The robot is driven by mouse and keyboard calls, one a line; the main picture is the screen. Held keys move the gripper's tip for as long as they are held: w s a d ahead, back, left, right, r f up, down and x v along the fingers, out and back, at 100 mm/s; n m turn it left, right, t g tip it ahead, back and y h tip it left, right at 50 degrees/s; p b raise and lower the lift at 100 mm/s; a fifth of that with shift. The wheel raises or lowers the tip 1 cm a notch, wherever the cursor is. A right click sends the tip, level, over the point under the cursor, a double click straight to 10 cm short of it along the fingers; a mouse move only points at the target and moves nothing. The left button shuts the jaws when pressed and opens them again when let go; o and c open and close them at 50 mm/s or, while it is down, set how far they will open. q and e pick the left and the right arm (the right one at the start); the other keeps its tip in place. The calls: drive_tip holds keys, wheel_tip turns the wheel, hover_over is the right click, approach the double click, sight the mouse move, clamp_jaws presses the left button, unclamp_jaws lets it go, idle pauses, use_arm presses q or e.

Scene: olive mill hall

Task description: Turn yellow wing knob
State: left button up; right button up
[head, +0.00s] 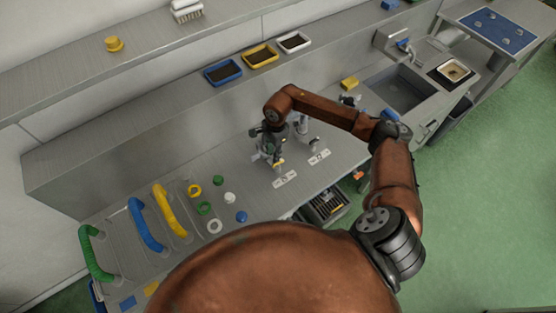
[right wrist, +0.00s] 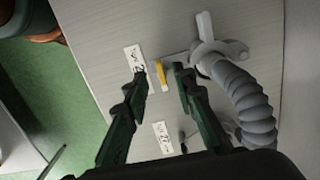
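The yellow wing knob (right wrist: 161,76) shows in the right wrist view as a narrow upright yellow bar beside a grey fitting (right wrist: 205,50) with a ribbed hose. My right gripper (right wrist: 158,77) is open, with one dark green fingertip on each side of the knob. A gap shows left of the knob; the right fingertip is close to it, and I cannot tell if it touches. In the head view my right gripper (head: 272,150) points down at the bench and hides most of the fitting; a small yellow patch (head: 279,164) shows below it. My left gripper is not in view.
White label plates (head: 285,180) lie on the bench by the fittings. Yellow (head: 170,211), blue (head: 146,226) and green (head: 95,252) handles stand at the left, near small coloured rings and caps. A sink (head: 398,92) is at the right. Trays (head: 260,56) sit on the ledge behind.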

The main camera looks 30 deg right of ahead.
sight(278, 163)
drive_tip(key=shift+d+r+h, duration=0.1)
drive_tip(key=shift+d+h, duration=0.2)
drive_tip(key=shift+d, duration=0.7)
drive_tip(key=shift+d+f, duration=0.2)
drive_tip(key=shift+f, duration=0.1)
drive_tip(key=shift+f+p, duration=1.05)
drive_tip(key=shift+f, duration=2.5)
drive_tip(key=shift+a, duration=0.1)
clamp_jaws()
